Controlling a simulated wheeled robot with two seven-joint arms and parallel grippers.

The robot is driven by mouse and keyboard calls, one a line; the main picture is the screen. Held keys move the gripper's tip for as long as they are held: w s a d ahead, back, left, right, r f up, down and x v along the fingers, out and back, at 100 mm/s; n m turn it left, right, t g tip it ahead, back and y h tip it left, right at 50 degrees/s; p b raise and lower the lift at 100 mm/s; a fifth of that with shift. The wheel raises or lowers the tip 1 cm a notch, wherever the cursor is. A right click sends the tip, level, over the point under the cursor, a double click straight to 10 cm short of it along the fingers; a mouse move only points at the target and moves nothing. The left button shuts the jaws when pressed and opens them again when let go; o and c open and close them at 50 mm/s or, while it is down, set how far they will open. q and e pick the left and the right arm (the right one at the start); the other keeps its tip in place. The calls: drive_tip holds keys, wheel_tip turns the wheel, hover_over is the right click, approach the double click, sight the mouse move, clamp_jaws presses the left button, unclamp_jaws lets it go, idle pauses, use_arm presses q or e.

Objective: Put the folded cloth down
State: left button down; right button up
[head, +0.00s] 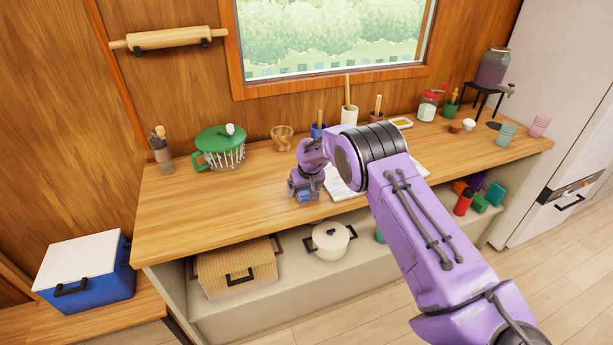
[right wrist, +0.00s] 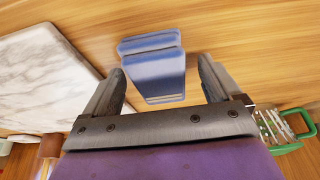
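The folded cloth (right wrist: 154,72) is blue, with visible layers and a pale stripe near one end. It appears to lie on the wooden counter (head: 220,217). In the head view a small part of the cloth (head: 305,197) shows under my right gripper (head: 302,191). In the right wrist view my right gripper (right wrist: 160,66) is open, with one finger on each side of the cloth and a gap to both. Whether the cloth's underside lies flat is hidden. My left gripper is in neither view.
A pale marble board (right wrist: 45,75) lies left of the cloth in the wrist view. Several jars and cups line the counter's back. The counter's left front is clear.

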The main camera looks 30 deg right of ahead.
drive_tip(key=d+b+v, duration=0.1)
drive_tip(key=v, duration=1)
drive_tip(key=shift+a+r, duration=0.2)
drive_tip(key=shift+a, duration=0.15)
drive_tip(key=shift+s+r, duration=0.1)
